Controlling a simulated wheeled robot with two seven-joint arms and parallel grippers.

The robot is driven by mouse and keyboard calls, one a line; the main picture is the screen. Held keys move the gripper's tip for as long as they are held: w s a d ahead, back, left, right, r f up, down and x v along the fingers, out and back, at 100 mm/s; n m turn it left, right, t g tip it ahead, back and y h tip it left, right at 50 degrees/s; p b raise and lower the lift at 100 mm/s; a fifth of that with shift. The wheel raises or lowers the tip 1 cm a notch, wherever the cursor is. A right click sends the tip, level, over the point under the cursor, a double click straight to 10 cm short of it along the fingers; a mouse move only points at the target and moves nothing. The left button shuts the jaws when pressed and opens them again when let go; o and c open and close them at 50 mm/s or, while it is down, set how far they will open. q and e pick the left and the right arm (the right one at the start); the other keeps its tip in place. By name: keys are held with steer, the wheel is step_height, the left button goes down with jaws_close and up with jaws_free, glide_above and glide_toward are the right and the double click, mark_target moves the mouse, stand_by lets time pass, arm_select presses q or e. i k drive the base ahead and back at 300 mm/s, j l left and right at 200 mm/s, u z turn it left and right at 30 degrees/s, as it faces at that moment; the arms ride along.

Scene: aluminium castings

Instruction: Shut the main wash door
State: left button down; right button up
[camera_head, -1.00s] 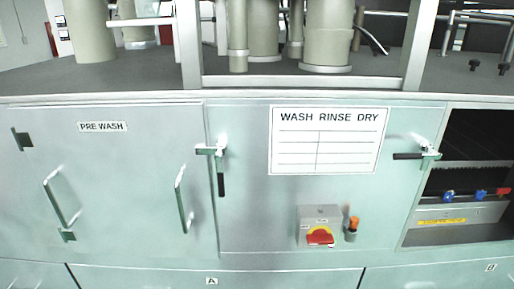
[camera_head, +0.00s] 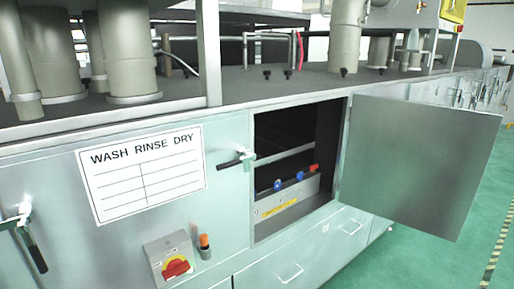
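The open door (camera_head: 415,160) is a flat grey metal panel in the head view. It is hinged at the right side of a dark opening (camera_head: 290,150) in the washer cabinet and swings outward to the right. Inside the opening are blue and red fittings (camera_head: 290,182) and a yellow label. A latch handle (camera_head: 238,160) is on the cabinet just left of the opening. No lettering shows on the visible face of the door. Neither of my grippers is in view.
A WASH RINSE DRY sign (camera_head: 142,172) and a red-yellow switch (camera_head: 175,267) are on the cabinet front, left of the opening. Drawers with handles (camera_head: 290,273) lie below. Green floor (camera_head: 440,262) is clear at the right, with a striped line.

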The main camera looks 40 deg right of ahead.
mark_target(420, 166)
steer(key=l, duration=0.85)
steer(key=k+l+u, duration=0.15)
steer(key=l, duration=0.7)
steer(key=k+l, duration=0.1)
steer(key=l, duration=0.3)
steer(key=l+u, duration=0.15)
steer(key=l, duration=0.25)
steer(key=k+l, duration=0.2)
steer(key=l, duration=0.2)
steer(key=k+l+u, duration=0.15)
steer(key=l, duration=0.6)
steer(key=k+l+u, duration=0.15)
steer(key=l, duration=0.2)
steer(key=k+l, duration=0.15)
steer(key=l, duration=0.2)
steer(key=k+l+u, duration=0.15)
steer(key=l, duration=0.25)
steer(key=l+u, duration=0.25)
steer(key=l, duration=1.7)
steer(key=k+l+u, duration=0.1)
steer(key=k+l, duration=0.2)
